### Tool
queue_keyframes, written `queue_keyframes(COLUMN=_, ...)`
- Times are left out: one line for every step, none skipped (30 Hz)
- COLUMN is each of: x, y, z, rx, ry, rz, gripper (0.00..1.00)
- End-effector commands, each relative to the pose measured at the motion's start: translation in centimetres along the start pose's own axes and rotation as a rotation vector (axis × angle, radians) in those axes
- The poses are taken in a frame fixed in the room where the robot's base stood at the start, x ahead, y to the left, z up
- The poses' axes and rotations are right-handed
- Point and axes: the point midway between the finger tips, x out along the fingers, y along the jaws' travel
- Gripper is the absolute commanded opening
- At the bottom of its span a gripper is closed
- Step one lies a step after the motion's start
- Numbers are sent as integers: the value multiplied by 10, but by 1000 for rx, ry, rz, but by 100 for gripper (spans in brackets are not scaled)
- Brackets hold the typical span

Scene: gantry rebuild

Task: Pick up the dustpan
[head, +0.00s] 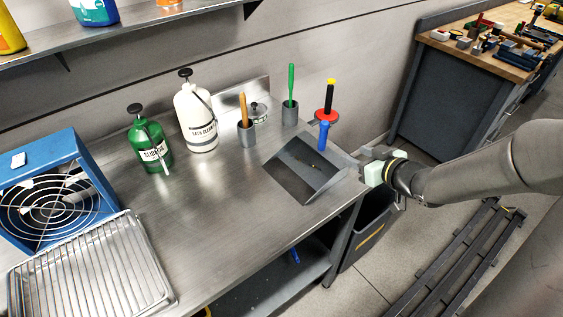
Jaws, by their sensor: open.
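The dustpan (299,178) is a dark grey, wide, shallow pan lying on the steel bench (215,240) near its right end. A blue upright piece (323,136) rises at its back right; I cannot tell whether it is the dustpan's handle or a separate tool's part. My gripper (352,163) comes in from the right at the bench's right edge, with its fingers pointing left towards the pan's right side. It is open, with nothing visibly held. The gap between the fingers and the dustpan is hard to judge from this view.
Behind the pan stand grey cups with an orange-handled tool (244,110) and a green-handled tool (291,86), and a red-guarded tool (327,100). Green (150,145) and white (196,118) sprayers, a blue fan box (52,190) and a wire tray (92,270) stand left. Mid-bench is clear.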

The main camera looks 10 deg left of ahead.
Motion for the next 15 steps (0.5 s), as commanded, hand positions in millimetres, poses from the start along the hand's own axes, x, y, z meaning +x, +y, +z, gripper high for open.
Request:
queue_keyframes(x=5, y=-1, z=0, rx=3, ry=5, rz=-6, gripper=47)
queue_keyframes(x=9, y=-1, z=0, rx=3, ry=7, rz=-8, gripper=47)
queue_keyframes(x=16, y=-2, z=0, rx=1, ry=7, rz=-9, gripper=47)
queue_keyframes(x=22, y=-2, z=1, rx=2, ry=6, rz=-9, gripper=47)
queue_keyframes(x=29, y=-3, z=1, rx=3, ry=6, rz=-11, gripper=47)
queue_keyframes(x=38, y=-2, z=0, rx=2, ry=7, rz=-10, gripper=47)
queue_keyframes(x=45, y=-3, z=1, rx=3, ry=6, rz=-11, gripper=47)
queue_keyframes(x=52, y=-3, z=1, rx=2, ry=6, rz=-10, gripper=47)
queue_keyframes(x=60, y=-3, z=0, rx=3, ry=6, rz=-10, gripper=47)
queue_keyframes(x=67, y=-2, z=0, rx=2, ry=5, rz=-9, gripper=47)
queue_keyframes(x=74, y=-3, z=0, rx=3, ry=5, rz=-10, gripper=47)
queue_keyframes(x=82, y=-3, z=0, rx=2, ry=5, rz=-9, gripper=47)
queue_keyframes(x=88, y=-2, z=0, rx=2, ry=5, rz=-8, gripper=47)
queue_keyframes(x=93, y=-2, z=0, rx=2, ry=3, rz=-8, gripper=47)
queue_keyframes(x=100, y=-3, z=0, rx=2, ry=3, rz=-7, gripper=47)
